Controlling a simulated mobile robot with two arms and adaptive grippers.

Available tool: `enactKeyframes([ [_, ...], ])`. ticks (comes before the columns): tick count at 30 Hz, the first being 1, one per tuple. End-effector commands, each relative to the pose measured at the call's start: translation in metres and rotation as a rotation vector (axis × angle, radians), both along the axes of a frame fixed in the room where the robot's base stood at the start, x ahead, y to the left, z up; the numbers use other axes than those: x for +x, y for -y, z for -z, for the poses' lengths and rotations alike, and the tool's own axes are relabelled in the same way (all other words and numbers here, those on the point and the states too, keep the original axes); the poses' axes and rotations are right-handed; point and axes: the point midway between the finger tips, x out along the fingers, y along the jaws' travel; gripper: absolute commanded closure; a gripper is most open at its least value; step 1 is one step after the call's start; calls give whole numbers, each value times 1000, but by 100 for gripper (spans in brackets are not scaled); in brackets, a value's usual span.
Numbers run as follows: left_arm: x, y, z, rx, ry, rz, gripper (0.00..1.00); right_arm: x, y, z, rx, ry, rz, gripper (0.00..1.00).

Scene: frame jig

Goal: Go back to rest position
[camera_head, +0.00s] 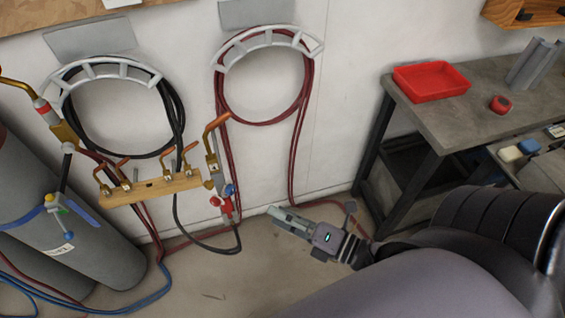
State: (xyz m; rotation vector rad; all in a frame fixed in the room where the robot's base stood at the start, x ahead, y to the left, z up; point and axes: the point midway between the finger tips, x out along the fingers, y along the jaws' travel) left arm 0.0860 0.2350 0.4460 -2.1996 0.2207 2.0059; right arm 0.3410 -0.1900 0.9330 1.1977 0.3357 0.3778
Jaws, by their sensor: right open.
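My right gripper (290,220) is at the lower middle of the head view, at the end of my right arm, which comes in from the lower right. Its fingers point left and no object shows between them. It appears apart from the wall, the hoses and the workbench. My left gripper does not show. No frame jig can be made out in this view.
A grey workbench (455,118) with a red tray (431,82) stands at the right. Gas cylinders (60,235) stand at the left. A black hose (178,110) and a red hose (308,80) hang on wall racks. Hoses also lie on the floor (225,290).

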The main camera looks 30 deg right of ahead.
Motion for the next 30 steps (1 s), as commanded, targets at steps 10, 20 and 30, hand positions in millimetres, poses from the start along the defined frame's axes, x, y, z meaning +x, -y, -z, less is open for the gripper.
enactKeyframes([
  [10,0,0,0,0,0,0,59,0,0,0,0,0,0,58],
  [20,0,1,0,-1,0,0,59,7,17,60,149,-166,111,58],
  [30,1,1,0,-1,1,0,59,-43,53,303,710,-817,648,58],
])
